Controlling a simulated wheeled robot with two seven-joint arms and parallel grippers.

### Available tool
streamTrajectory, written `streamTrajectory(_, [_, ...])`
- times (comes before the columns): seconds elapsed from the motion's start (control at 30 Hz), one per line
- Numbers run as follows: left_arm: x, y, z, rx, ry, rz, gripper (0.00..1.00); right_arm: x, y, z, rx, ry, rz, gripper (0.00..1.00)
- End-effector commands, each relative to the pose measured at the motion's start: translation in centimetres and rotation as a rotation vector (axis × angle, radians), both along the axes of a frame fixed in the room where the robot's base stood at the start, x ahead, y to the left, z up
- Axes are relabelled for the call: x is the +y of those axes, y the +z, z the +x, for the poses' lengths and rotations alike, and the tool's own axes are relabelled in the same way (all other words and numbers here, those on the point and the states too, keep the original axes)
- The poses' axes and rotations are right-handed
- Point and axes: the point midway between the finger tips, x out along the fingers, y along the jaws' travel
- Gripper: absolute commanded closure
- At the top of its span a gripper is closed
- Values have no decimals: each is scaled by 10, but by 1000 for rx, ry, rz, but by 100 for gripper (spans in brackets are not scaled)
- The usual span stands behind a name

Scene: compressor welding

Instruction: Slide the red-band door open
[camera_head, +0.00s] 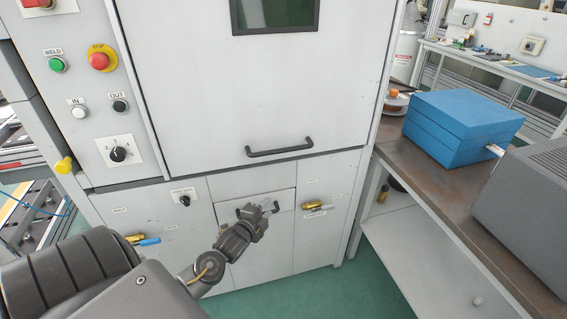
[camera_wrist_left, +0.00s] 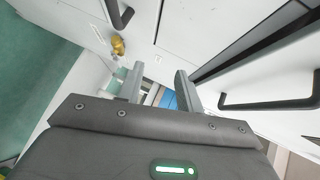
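A large light-grey door (camera_head: 250,95) with a dark window (camera_head: 275,12) fills the middle of the head view. A black bar handle (camera_head: 280,150) runs along its lower edge. No red band shows on it in these frames. My left gripper (camera_head: 270,208) is below this handle, in front of a small lower panel with a dark handle (camera_head: 243,211). In the left wrist view its two fingers (camera_wrist_left: 158,88) are apart with nothing between them. There a black bar handle (camera_wrist_left: 268,103) lies to the right of the fingers, apart from them. My right gripper is not in view.
A control panel with a green button (camera_head: 56,64) and a red stop button (camera_head: 99,61) is at the left. Yellow valves (camera_head: 313,206) sit on the lower front. A bench (camera_head: 420,165) with a blue box (camera_head: 462,125) and a grey unit (camera_head: 525,205) stands at the right.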

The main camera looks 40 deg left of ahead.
Motion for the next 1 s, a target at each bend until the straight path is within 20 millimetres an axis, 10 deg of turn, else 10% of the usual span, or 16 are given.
streamTrajectory(0.1, [-3, 81, 5, -150, -44, 177, 64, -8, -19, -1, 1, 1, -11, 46])
streamTrajectory(0.3, [-11, 156, -5, -274, -65, 342, 64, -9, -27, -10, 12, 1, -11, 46])
streamTrajectory(0.63, [-11, 171, 2, -293, -66, 366, 64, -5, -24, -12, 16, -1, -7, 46])
streamTrajectory(1.0, [0, 181, 67, -293, -65, 365, 64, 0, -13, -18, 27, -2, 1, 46])
